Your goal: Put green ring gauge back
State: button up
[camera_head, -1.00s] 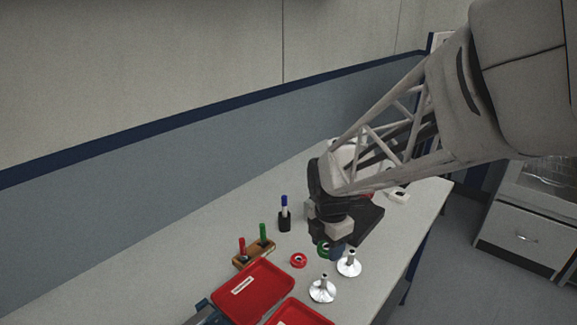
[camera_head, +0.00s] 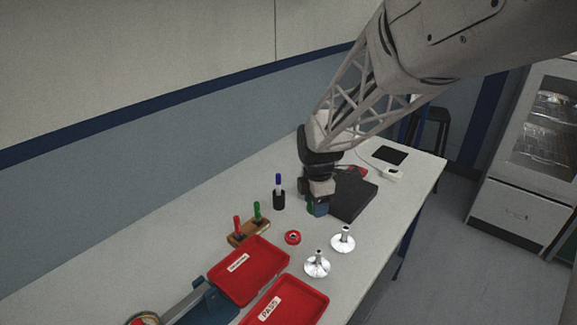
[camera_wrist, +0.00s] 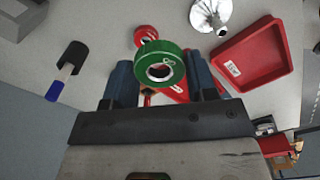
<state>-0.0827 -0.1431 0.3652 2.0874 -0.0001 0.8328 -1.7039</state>
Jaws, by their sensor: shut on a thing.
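My gripper (camera_head: 318,211) is shut on the green ring gauge (camera_wrist: 160,68), which sits between its two blue fingers in the wrist view. In the head view only a green sliver (camera_head: 310,207) of it shows beside the fingers, near the black block. The ring's round face and its open bore show in the wrist view. A red ring gauge (camera_head: 293,237) lies on the bench, apart from my gripper; it also shows in the wrist view (camera_wrist: 146,34). Two bare metal stands with round bases, one (camera_head: 343,239) farther and one (camera_head: 317,264) nearer, stand right of the red ring.
A black block (camera_head: 354,196) is close behind and right of my gripper. A black holder (camera_head: 279,201) with a blue-topped item stands left. A wooden rack (camera_head: 247,235) holds red and green handled gauges. Two red trays (camera_head: 226,286) (camera_head: 263,317) lie in front; the nearer is labelled PASS.

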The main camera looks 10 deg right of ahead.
jog(key=w+f+m, duration=0.3)
jog(key=w, duration=0.6)
jog(key=shift+d+f, duration=0.3)
jog(key=shift+d, duration=0.05)
send_over(310, 223)
jog(key=shift+w+f, duration=0.1)
jog(key=shift+f, duration=3.05)
jog(key=shift+f, duration=0.1)
jog(key=shift+f, duration=1.75)
jog(key=shift+f, duration=0.15)
jog(key=o, duration=1)
